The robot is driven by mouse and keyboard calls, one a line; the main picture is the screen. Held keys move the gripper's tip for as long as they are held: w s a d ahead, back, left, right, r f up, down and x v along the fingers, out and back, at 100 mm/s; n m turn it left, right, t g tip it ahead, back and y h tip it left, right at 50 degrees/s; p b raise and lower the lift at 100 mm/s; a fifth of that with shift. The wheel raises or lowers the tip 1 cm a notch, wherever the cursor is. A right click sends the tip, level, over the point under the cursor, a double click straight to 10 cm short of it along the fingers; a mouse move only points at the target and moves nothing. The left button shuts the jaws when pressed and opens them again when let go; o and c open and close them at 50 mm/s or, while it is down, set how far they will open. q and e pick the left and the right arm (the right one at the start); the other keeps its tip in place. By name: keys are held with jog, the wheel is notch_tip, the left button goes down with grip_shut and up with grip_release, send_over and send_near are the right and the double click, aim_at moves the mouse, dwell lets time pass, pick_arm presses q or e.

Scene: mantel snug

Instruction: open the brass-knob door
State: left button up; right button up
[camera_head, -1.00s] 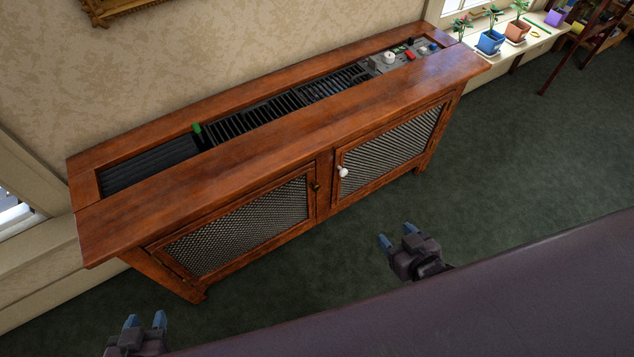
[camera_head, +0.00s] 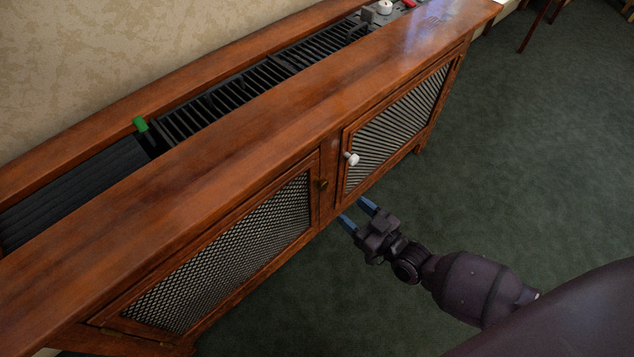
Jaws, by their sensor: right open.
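The brass-knob door (camera_head: 225,258) is the left door of a wooden radiator cabinet, with a mesh panel in a wood frame, and it is shut. Its small dark brass knob (camera_head: 323,184) sits at the door's upper right corner. The right door (camera_head: 398,130) has a white knob (camera_head: 351,159) and is shut too. My right gripper (camera_head: 357,215) is open and empty. In the picture its blue fingertips show just below and right of the brass knob, near the cabinet's lower edge, apart from the knob. My left gripper is out of view.
The cabinet's wooden top (camera_head: 200,165) has an open slot showing black radiator fins and a green piece (camera_head: 140,124). A white knob-like part and a red item lie at its far end. Green carpet (camera_head: 500,150) to the right is clear.

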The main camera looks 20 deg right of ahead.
aim_at(325, 186)
jog(key=b+x, duration=0.2)
jog(key=x, duration=0.8)
jog(key=shift+w+a, duration=0.15)
jog(key=shift+w, duration=0.4)
jog(key=shift+c, duration=0.3)
grip_shut()
